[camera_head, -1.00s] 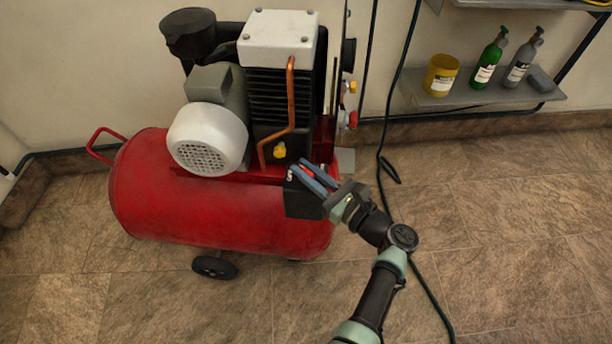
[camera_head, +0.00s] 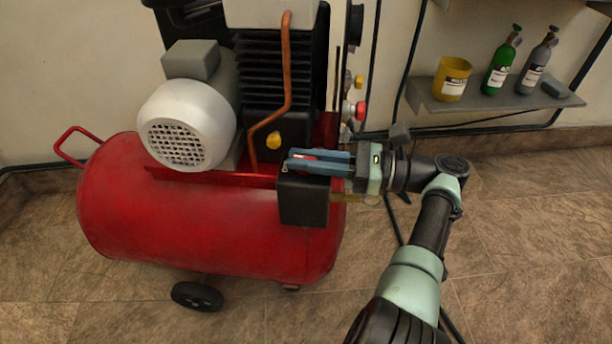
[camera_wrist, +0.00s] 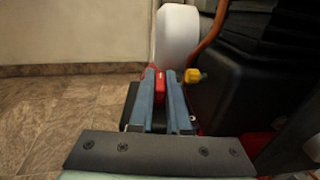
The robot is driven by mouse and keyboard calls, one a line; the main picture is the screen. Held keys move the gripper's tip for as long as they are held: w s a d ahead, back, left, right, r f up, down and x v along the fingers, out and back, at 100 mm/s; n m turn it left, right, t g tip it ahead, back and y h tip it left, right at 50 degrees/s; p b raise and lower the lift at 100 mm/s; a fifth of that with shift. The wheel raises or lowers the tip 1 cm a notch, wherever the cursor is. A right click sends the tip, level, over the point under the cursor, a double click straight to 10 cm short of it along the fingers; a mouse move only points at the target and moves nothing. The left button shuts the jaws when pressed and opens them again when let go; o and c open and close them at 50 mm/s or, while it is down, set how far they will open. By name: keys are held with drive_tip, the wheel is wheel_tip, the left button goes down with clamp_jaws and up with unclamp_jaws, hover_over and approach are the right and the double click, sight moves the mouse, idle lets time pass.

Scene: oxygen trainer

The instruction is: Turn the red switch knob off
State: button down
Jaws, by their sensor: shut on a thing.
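The red switch knob (camera_head: 306,155) sits on top of a black switch box (camera_head: 303,203) at the right end of the red compressor tank (camera_head: 200,220). My gripper (camera_head: 308,161) comes in from the right, level, with its two blue fingers shut on the knob from both sides. In the wrist view the red knob (camera_wrist: 160,84) shows between the two fingers (camera_wrist: 160,92). The fingers hide much of the knob and the top of the box (camera_wrist: 130,108).
A white motor (camera_head: 185,125), a copper pipe (camera_head: 285,80) and a yellow knob (camera_head: 273,140) stand close behind the box. A red cap (camera_head: 357,109) and gauges are at the right. A shelf (camera_head: 500,107) holds bottles and a yellow tin. The floor in front is clear.

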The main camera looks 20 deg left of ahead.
drive_tip(key=shift+s+a+f+n+g+b, duration=0.1)
drive_tip(key=shift+s+f+n+g+b, duration=0.1)
drive_tip(key=shift+n+g+b, duration=0.7)
drive_tip(key=c, duration=0.9)
unclamp_jaws()
drive_tip(key=shift+w+m, duration=0.1)
drive_tip(key=shift+m, duration=0.3)
drive_tip(key=shift+w+r, duration=0.1)
drive_tip(key=shift+r, duration=0.1)
